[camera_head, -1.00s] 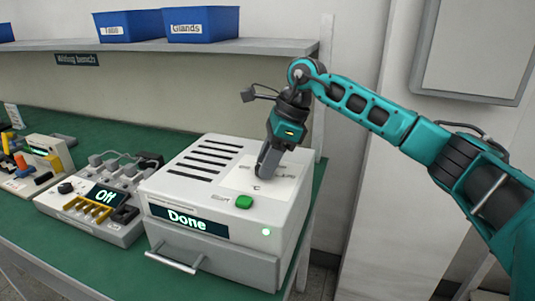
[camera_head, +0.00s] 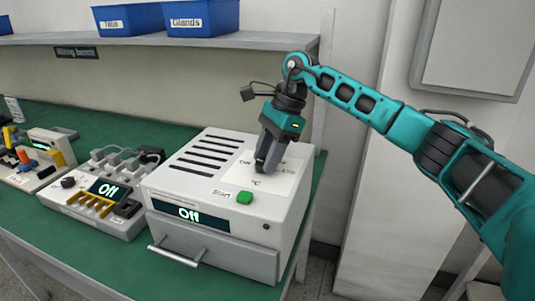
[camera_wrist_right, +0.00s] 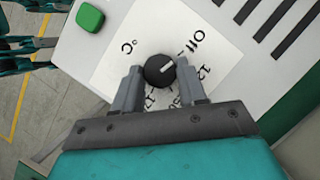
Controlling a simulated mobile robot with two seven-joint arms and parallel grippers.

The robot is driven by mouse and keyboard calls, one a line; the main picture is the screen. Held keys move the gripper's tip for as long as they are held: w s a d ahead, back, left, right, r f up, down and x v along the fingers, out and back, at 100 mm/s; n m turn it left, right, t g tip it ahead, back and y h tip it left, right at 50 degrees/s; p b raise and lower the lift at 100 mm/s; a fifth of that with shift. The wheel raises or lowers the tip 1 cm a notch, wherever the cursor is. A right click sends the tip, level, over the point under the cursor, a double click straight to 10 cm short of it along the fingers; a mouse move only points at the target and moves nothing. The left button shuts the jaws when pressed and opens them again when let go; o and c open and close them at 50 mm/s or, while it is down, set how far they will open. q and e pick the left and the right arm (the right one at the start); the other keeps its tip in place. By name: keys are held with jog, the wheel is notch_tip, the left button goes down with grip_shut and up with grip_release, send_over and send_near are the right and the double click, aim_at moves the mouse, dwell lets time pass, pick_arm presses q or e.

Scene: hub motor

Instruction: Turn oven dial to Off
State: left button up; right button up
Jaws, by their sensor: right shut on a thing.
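The oven (camera_head: 225,205) is a white box on the bench, and its front display (camera_head: 188,214) reads "Off". In the right wrist view the oven dial (camera_wrist_right: 159,70) is a round black knob with a white pointer line directed toward the "Off" print on the white label (camera_wrist_right: 125,50). My right gripper (camera_head: 262,165) points down on the oven's top panel and hides the dial in the head view. In the wrist view the right gripper (camera_wrist_right: 160,88) has its two fingers on either side of the dial, shut on it.
A green Start button (camera_head: 244,197) sits on the oven top near the gripper. A tester with an "Off" display (camera_head: 108,190) stands left of the oven on the green bench (camera_head: 105,253). Blue bins (camera_head: 201,18) rest on the shelf (camera_head: 150,42) behind.

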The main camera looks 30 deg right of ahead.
jog(key=o, duration=1.1)
jog(key=shift+c, duration=0.2)
jog(key=v, duration=1.3)
jog(key=shift+p, duration=0.3)
jog(key=shift+s+f, duration=0.1)
